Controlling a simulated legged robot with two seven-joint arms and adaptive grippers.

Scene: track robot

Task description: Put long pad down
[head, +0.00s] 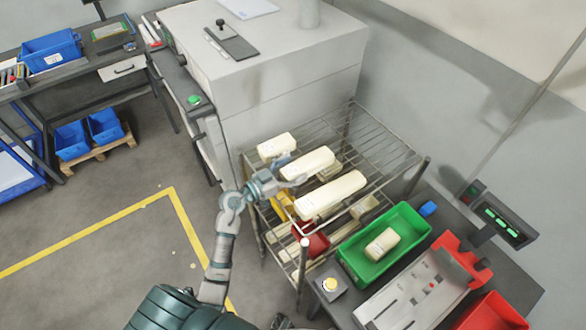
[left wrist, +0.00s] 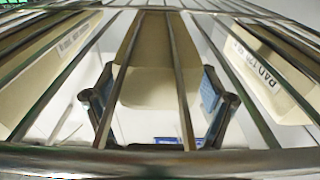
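Three cream pads lie on the wire rack's (head: 385,158) top: a short one (head: 277,146), a middle one (head: 307,163) and the longest one (head: 330,195). My left gripper (head: 291,172) is at the near left end of the middle pad. In the left wrist view, the left gripper (left wrist: 157,92) has its blue-tipped fingers apart, one on each side of a cream pad (left wrist: 150,80), with narrow gaps showing. Rack wires cross in front of it. Pads flank it on the left (left wrist: 50,60) and right (left wrist: 265,75); the right one has printed letters. My right gripper is not in view.
Beside the rack stands a table with a green bin (head: 345,255) holding a cream piece (head: 382,244). A red bin (head: 313,243) and other parts are lower in the rack. A grey machine (head: 270,75) stands behind it.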

